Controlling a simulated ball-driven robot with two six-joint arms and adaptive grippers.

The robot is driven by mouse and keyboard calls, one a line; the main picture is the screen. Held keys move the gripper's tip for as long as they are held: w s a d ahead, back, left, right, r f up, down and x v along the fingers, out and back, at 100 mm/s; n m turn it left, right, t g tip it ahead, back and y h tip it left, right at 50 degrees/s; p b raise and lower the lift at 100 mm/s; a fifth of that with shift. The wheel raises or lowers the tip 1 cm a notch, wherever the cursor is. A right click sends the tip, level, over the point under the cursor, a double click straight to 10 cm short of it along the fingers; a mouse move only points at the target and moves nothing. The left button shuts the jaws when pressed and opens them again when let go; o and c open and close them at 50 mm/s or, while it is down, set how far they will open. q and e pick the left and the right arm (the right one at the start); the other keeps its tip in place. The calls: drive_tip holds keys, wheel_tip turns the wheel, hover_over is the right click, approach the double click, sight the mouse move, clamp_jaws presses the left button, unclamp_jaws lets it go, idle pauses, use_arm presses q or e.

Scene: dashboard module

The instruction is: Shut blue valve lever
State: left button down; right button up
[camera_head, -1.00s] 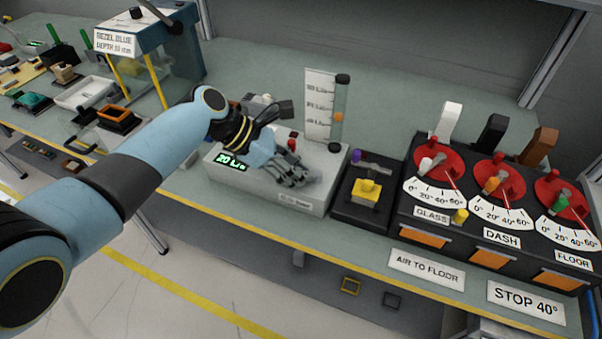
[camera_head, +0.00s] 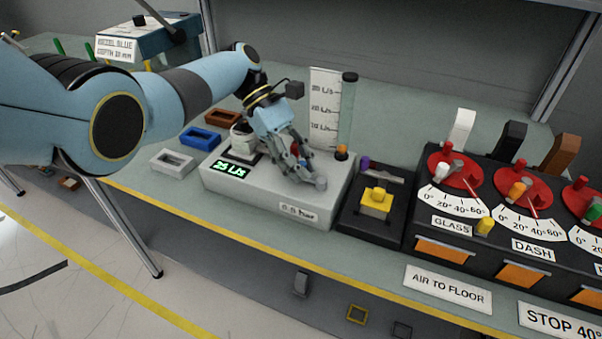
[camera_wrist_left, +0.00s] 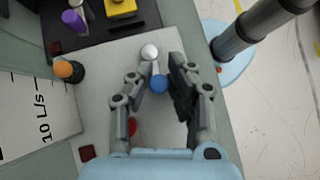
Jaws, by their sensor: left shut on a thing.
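The blue valve lever shows in the left wrist view as a blue knob (camera_wrist_left: 158,86) on a short grey arm running to a pale round pivot, on top of the light grey box (camera_head: 225,182). My left gripper (camera_head: 306,180) reaches down over this box; its fingers (camera_wrist_left: 159,78) are shut on the blue knob. A red knob (camera_wrist_left: 131,127) sits nearer the palm, beside one finger. The green display (camera_head: 232,170) on the box is lit, but I cannot read its figure surely. My right gripper is not in view.
A black block with a yellow knob (camera_head: 377,197) and the red dials (camera_head: 455,166) stand right. Small trays (camera_head: 173,160) lie left.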

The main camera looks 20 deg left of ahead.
use_arm(q)
drive_tip(key=shift+w+a, duration=0.1)
idle(0.5)
drive_tip(key=c, duration=1.2)
unclamp_jaws()
drive_tip(key=v, duration=1.2)
drive_tip(key=shift+w, duration=0.15)
